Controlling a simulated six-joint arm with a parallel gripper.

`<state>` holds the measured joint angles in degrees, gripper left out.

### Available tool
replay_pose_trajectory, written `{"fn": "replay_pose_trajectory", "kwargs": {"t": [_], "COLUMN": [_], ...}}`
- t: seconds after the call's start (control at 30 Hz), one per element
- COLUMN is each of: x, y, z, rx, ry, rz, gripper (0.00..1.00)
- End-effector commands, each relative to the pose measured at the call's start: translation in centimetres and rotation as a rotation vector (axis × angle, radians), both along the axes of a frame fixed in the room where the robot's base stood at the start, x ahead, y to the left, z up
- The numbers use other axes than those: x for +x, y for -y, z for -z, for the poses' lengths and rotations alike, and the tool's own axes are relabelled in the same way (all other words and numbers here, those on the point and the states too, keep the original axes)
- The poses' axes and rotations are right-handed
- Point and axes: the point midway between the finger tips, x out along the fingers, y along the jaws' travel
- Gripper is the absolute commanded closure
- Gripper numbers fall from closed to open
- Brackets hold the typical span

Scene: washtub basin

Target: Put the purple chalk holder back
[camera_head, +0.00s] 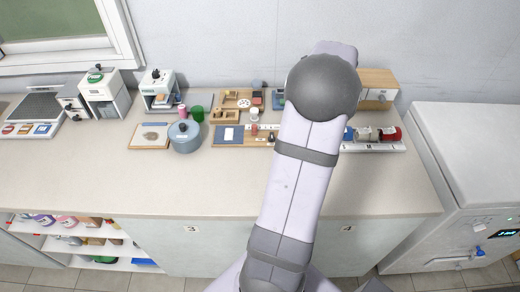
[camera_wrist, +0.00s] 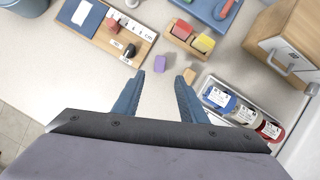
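A small purple block (camera_wrist: 160,63), which looks like the purple chalk holder, stands on the bare counter in the wrist view. My gripper (camera_wrist: 159,77) is open and empty, its two blue fingers apart. The purple block shows just beyond the fingertips, between them in the picture, and I see no contact. A small wooden holder (camera_wrist: 188,46) with a red and a yellow block in it lies just beyond the purple block. A tan block (camera_wrist: 190,75) lies by the right fingertip. In the head view my arm hides this area.
A wooden board (camera_wrist: 110,47) with a ruler and a dark piece lies to the left. A wooden cabinet (camera_wrist: 285,32) and a blue tray (camera_wrist: 207,12) stand behind. The front counter (camera_head: 130,180) is clear.

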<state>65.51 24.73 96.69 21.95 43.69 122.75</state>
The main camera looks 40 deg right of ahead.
Motion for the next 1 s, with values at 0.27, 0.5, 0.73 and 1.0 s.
{"fn": "replay_pose_trajectory", "kwargs": {"t": [0.27, 0.5, 0.73, 1.0], "x": [3.0, 6.4, 4.6, -1.2], "y": [-5.2, -18.2, -31.1, -40.4], "z": [0.3, 1.3, 2.7, 4.3], "rx": [-0.061, -0.220, -0.406, -0.596], "ry": [-0.063, -0.182, -0.246, -0.215], "rz": [-0.315, -1.123, -2.046, -2.985], "gripper": [0.62, 0.62, 0.62, 0.62]}}
